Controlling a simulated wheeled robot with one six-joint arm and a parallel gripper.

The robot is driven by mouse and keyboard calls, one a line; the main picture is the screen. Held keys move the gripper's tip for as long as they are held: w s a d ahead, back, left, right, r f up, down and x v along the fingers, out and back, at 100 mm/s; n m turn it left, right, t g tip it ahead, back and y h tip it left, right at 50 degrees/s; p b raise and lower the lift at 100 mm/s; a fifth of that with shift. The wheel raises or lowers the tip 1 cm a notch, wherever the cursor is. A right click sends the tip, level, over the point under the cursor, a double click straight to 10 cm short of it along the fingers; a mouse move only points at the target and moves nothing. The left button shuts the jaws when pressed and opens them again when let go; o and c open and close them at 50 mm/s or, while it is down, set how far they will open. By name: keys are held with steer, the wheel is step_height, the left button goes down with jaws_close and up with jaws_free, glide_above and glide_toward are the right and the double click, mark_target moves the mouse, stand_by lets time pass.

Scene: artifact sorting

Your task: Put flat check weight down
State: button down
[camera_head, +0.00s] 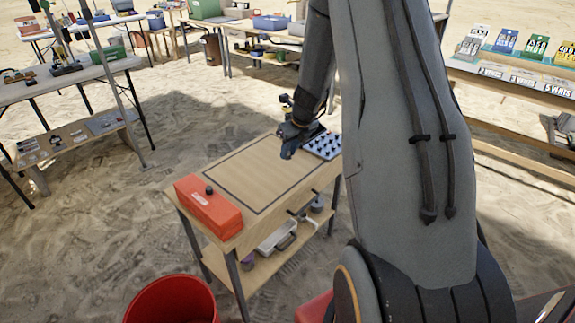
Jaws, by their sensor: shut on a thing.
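My gripper (287,153) hangs from my arm over the far part of a small wooden table (235,175). It points down and is shut on the flat check weight. The weight is too small and too hidden between the fingers to make out. Below and around the gripper is a bare area of the tabletop with a dark outlined rectangle. I cannot tell how high the gripper is above the wood.
A red box (210,208) with a dark knob on top stands at the table's near left end. A pale tray (325,154) of small dark pieces lies right of my gripper. A red bin (172,303) stands on the sand in front. Other tables stand behind.

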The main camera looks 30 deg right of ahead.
mark_target(290, 159)
steer(key=shift+f+b, duration=0.7)
steer(key=shift+f, duration=1.85)
steer(key=shift+f, duration=0.15)
steer(key=c, duration=1.5)
jaws_free()
steer(key=shift+c, duration=0.2)
